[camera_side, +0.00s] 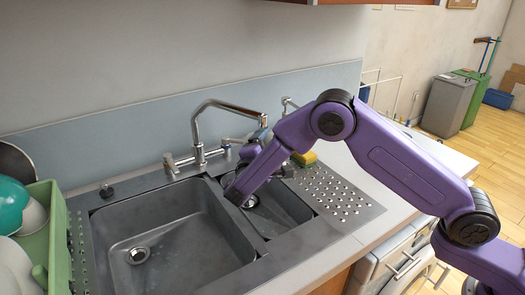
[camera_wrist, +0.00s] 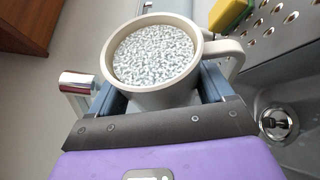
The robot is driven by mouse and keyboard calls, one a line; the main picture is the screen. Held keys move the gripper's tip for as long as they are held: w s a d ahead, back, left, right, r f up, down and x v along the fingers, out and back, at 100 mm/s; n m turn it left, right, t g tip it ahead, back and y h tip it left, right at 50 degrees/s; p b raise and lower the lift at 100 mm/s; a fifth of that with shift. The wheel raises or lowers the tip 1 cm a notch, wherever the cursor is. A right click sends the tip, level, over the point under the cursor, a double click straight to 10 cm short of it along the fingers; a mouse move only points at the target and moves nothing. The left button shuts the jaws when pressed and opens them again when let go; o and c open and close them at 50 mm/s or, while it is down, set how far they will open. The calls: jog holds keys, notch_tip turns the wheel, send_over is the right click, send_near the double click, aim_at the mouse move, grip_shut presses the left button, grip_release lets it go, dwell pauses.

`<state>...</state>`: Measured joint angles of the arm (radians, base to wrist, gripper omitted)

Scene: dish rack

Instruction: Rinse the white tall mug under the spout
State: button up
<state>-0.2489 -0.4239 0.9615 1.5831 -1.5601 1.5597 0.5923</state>
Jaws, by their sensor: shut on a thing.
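The white tall mug (camera_wrist: 152,99) shows in the wrist view, off-white, with its handle (camera_wrist: 228,60) to the right. Its open mouth faces the wrist camera and shows a speckled white and grey filling (camera_wrist: 153,54). My gripper (camera_wrist: 163,88) is shut on it, one finger on each side of the body. The chrome spout (camera_side: 228,105) arches over the sinks in the side view. A chrome fitting with a reddish end (camera_wrist: 78,82) is left of the mug in the wrist view. In the side view my arm hides the mug, and the gripper is near the spout's end.
A large sink basin (camera_side: 178,237) and a smaller basin (camera_side: 285,212) lie below. The smaller drain shows in the wrist view (camera_wrist: 276,122). A yellow-green sponge (camera_side: 304,158) lies by the perforated drainboard (camera_side: 336,194). A green dish rack (camera_side: 52,225) stands at left.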

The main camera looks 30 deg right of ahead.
jog(key=shift+a, duration=0.2)
jog(key=shift+s+a, duration=0.2)
jog(key=shift+a, duration=0.45)
jog(key=shift+s+a, duration=0.2)
jog(key=shift+a, duration=0.45)
jog(key=shift+d, duration=0.15)
jog(key=shift+w+d, duration=0.2)
jog(key=shift+d, duration=0.5)
jog(key=shift+w+d, duration=0.2)
jog(key=shift+d, duration=0.45)
jog(key=shift+a, duration=0.15)
jog(key=shift+s+a, duration=0.2)
jog(key=shift+a, duration=0.5)
jog(key=shift+s+a, duration=0.2)
jog(key=shift+a, duration=0.45)
jog(key=shift+d, duration=0.15)
